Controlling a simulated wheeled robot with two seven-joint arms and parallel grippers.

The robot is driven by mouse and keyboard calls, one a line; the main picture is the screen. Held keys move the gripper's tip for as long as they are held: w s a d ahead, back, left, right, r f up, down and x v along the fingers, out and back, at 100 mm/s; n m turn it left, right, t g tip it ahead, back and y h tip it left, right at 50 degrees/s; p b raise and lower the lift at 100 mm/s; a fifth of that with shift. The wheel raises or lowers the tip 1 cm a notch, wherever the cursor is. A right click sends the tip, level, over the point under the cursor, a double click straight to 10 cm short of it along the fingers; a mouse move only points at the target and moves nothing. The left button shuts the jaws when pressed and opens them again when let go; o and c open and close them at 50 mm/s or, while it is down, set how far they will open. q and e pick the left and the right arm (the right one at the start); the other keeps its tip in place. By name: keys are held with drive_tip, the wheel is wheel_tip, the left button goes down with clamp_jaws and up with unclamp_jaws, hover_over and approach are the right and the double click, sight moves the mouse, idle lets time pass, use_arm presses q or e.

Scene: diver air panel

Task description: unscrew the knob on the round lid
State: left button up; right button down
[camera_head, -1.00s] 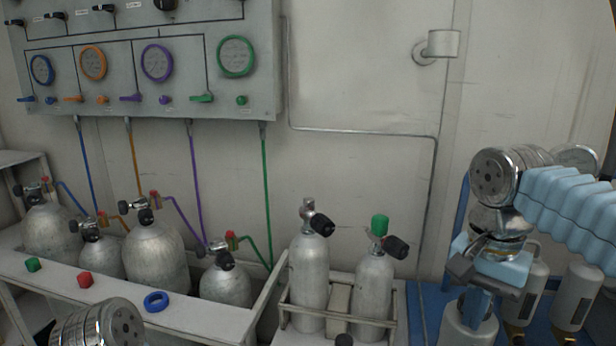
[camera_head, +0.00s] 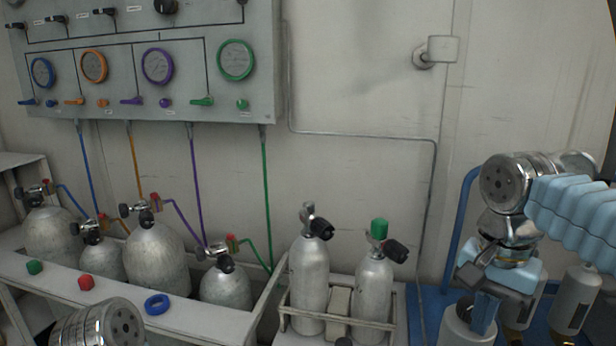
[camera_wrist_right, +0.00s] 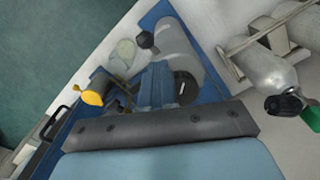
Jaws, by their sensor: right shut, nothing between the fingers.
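My right gripper (camera_head: 484,314) points down at the lower right of the head view, just over a grey cylindrical vessel (camera_head: 458,326). In the right wrist view its blue fingers (camera_wrist_right: 156,84) are together and hold nothing. Just right of the fingertips, partly behind them, is a dark round end (camera_wrist_right: 186,88) on a silver cylinder (camera_wrist_right: 178,48); I cannot tell whether it is the round lid. A black knob (camera_wrist_right: 145,40) sticks out beside that cylinder. No knob on a lid shows clearly in the head view. My left forearm shows at the bottom left; its gripper is out of view.
A blue-framed bay holds the vessel and pale bottles (camera_head: 575,300). A yellow-handled item (camera_wrist_right: 93,97) lies left of the fingers. Two silver tanks (camera_head: 310,270) stand in a rack to the left. A gauge panel (camera_head: 140,60) and a wall pipe are behind.

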drive_tip(key=shift+r, duration=0.1)
drive_tip(key=r, duration=0.4)
drive_tip(key=r+p, duration=0.1)
drive_tip(key=r, duration=0.1)
drive_tip(key=shift+s+a, duration=0.1)
drive_tip(key=shift+s, duration=0.25)
